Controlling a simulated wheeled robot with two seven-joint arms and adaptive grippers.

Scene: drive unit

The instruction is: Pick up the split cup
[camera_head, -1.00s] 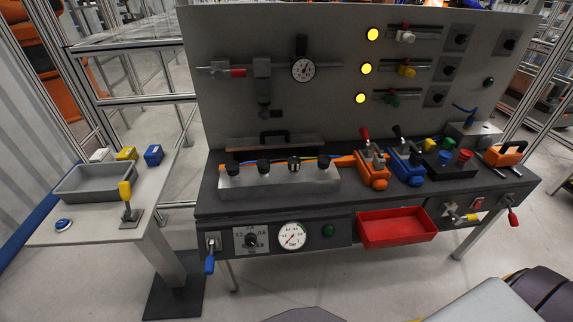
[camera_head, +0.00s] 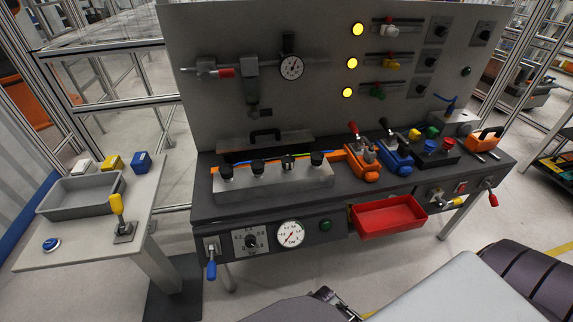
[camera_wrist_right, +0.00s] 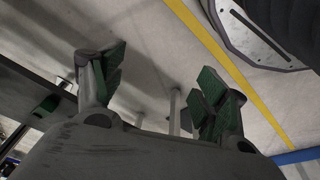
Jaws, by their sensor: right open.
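Several black-topped cups stand upright in a row on the pale metal block (camera_head: 272,186) on the bench, in the head view. The third from the left (camera_head: 289,163) looks different, with light marks on its dark top; it may be the split cup, but it is too small to be sure. My right gripper (camera_wrist_right: 160,78) is open and empty in the right wrist view, over floor, with its green-padded fingers wide apart. The cups do not show in that view. My right arm lies in front of the bench, low in the head view. My left gripper is not in view.
The bench carries an orange clamp (camera_head: 363,163), a blue clamp (camera_head: 396,157) and a black button box (camera_head: 436,154). A red tray (camera_head: 390,218) juts from its front. A side table at left holds a grey bin (camera_head: 82,198) and a yellow-handled lever (camera_head: 118,212).

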